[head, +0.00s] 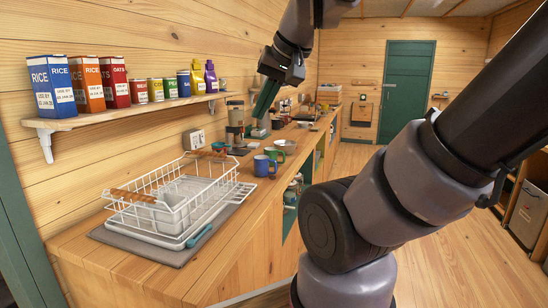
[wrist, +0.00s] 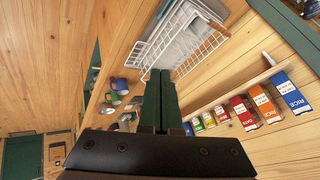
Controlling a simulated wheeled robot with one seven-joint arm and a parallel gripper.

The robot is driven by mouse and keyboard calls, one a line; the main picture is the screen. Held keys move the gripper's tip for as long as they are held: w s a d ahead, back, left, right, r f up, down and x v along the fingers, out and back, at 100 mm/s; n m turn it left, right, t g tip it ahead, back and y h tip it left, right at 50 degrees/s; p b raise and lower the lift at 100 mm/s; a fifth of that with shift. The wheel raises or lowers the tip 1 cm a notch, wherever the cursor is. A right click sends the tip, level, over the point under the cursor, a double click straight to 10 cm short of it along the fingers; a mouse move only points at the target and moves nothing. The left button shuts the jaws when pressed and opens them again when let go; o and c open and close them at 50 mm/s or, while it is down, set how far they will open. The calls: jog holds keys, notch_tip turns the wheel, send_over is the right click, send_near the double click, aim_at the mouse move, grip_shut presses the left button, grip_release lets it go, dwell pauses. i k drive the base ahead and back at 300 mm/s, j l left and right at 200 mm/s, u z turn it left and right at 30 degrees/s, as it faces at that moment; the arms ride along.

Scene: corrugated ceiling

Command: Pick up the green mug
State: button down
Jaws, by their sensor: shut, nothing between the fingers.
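The green mug (head: 276,154) stands on the wooden counter in the head view, just behind a blue mug (head: 264,166) that partly overlaps it. In the wrist view the green mug (wrist: 112,97) is small, left of my fingers, with the blue mug (wrist: 121,85) beside it. My gripper (head: 259,112) hangs in the air above the counter, well above the mugs and apart from them. Its green fingers are together and empty; they also show in the wrist view (wrist: 160,74).
A white wire dish rack (head: 170,205) stands on the near end of the counter (head: 215,250). A wall shelf (head: 120,120) with boxes and cans runs along the left. A bowl (head: 286,145) stands behind the mugs. Open floor lies to the right.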

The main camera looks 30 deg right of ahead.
aim_at(272, 152)
jog(key=k+l+u, duration=0.1)
jog(key=l, duration=1.2)
jog(key=i+l, duration=0.2)
jog(key=l, duration=0.15)
jog(key=i+l, duration=0.15)
jog(key=l, duration=0.2)
jog(key=i+l+u, duration=0.1)
jog(key=l, duration=0.3)
jog(key=i+l, duration=0.25)
jog(key=i+l+u, duration=0.1)
jog(key=l, duration=0.35)
jog(key=i+l, duration=0.25)
jog(key=l, duration=0.15)
jog(key=i+l, duration=0.5)
jog(key=l, duration=0.25)
jog(key=i+j+u, duration=0.05)
